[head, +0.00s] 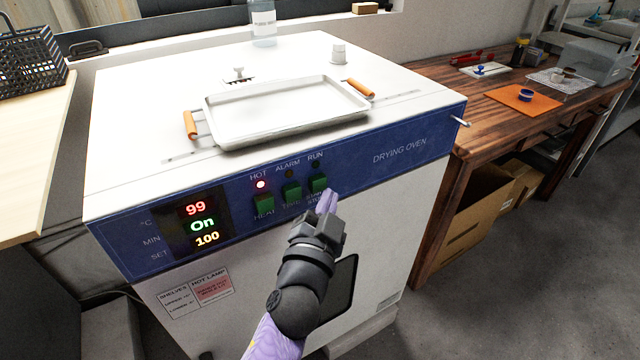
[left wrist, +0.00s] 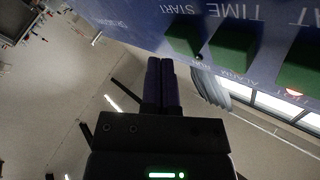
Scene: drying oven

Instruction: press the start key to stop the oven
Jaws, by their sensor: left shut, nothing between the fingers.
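The drying oven (head: 400,150) has a blue front panel with three green keys. The start key (head: 319,183) is the rightmost in the head view; it also shows in the left wrist view (left wrist: 183,41). My left gripper (head: 327,201) is shut and empty, its purple fingertips just below the start key and partly over its label. In the left wrist view the fingertips (left wrist: 161,62) are close to that key; I cannot tell whether they touch it. The display (head: 203,225) reads 99, On, 100. The HOT lamp (head: 261,184) glows red; the RUN lamp (head: 315,165) looks dark. My right gripper is out of view.
The time key (head: 292,192) and heat key (head: 264,204) sit left of the start key. A metal tray with orange handles (head: 285,129) lies on the oven top. A wooden bench (head: 430,82) stands to the right. The space before the panel is clear apart from my arm.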

